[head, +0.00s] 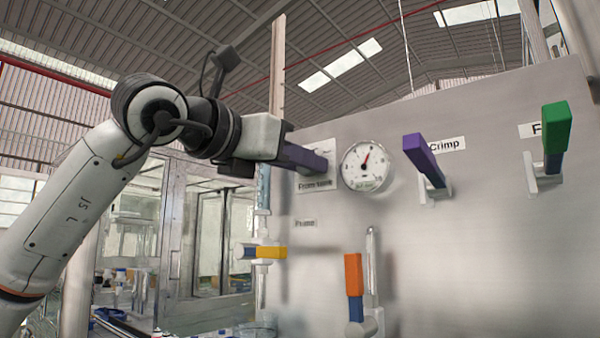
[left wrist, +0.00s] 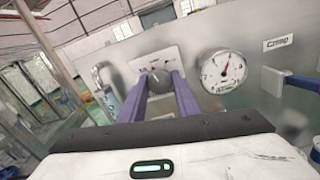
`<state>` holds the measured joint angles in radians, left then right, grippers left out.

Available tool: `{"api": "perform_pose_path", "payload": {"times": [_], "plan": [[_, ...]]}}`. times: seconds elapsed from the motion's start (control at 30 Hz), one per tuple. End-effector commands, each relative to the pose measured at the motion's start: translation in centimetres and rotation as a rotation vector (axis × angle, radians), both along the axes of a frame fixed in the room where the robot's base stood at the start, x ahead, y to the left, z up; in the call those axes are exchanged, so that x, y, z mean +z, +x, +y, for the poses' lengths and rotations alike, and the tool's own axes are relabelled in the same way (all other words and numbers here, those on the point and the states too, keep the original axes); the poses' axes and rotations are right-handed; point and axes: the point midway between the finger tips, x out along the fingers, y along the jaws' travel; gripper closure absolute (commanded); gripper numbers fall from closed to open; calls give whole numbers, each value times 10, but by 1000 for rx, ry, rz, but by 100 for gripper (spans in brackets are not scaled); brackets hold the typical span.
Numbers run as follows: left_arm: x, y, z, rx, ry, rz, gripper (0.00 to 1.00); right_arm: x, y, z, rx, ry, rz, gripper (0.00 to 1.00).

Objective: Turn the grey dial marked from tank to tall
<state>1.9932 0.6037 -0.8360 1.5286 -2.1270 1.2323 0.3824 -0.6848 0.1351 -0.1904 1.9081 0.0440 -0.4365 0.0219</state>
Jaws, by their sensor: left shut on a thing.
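The grey dial (left wrist: 157,82) shows in the left wrist view on a pale plate on the panel, between my two purple fingers. A small red mark shows near its top edge. My left gripper (left wrist: 158,88) is shut on the dial, one finger on each side. In the head view my left gripper (head: 318,164) reaches the panel from the left and hides the dial. The "From tank" label plate (head: 316,185) shows just below the fingers. My right gripper is in neither view.
A round pressure gauge (head: 366,166) sits close to the right of my fingers. Farther right are a purple lever (head: 420,156) marked Crimp and a green lever (head: 556,128). Below are a yellow-and-blue handle (head: 268,252) and an orange-and-blue lever (head: 353,275).

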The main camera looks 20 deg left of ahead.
Motion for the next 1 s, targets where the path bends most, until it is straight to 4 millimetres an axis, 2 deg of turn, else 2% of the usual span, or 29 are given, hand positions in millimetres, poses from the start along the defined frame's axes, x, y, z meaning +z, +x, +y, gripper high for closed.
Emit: {"api": "perform_pose_path", "payload": {"times": [0.03, 0.13, 0.5, 1.0], "plan": [[-3, 0, 0, 0, -41, 14, 93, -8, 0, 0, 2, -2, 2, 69], [-3, 0, 0, -1, -123, 43, 93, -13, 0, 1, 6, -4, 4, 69], [-1, -1, 0, -1, -378, 134, 93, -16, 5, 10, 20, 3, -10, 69], [1, 0, 0, 0, -502, 180, 93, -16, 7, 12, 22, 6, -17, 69]]}}
